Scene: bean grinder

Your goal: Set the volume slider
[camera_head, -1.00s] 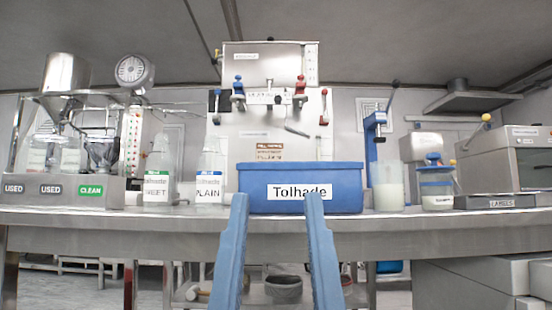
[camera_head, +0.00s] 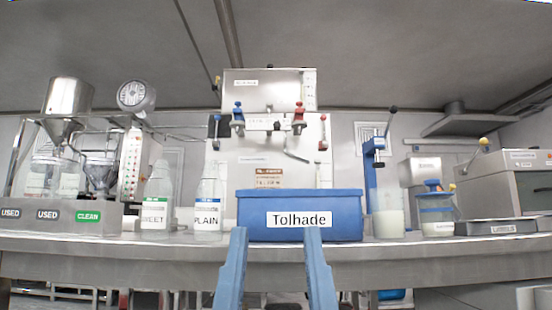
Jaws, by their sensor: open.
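A grey machine (camera_head: 245,155) stands at the back centre, with blue and red clamps on its front. A narrow upright scale (camera_head: 309,88) runs down the right edge of its upper box. A small red-topped part (camera_head: 322,146) sits lower on its right side. I cannot tell which part is the volume slider. My gripper (camera_head: 275,230) shows as two blue fingers at the bottom centre, wide apart, with nothing between them. The fingers appear in front of the bench edge and bin, apart from the machine.
A blue bin (camera_head: 300,204) labelled Tolhade blocks the machine's lower front. Two bottles (camera_head: 208,200) (camera_head: 157,203) stand left of it. A grinder with a steel hopper (camera_head: 67,97) is far left. A blue press (camera_head: 371,160), jars and a grey lidded box (camera_head: 505,180) are right.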

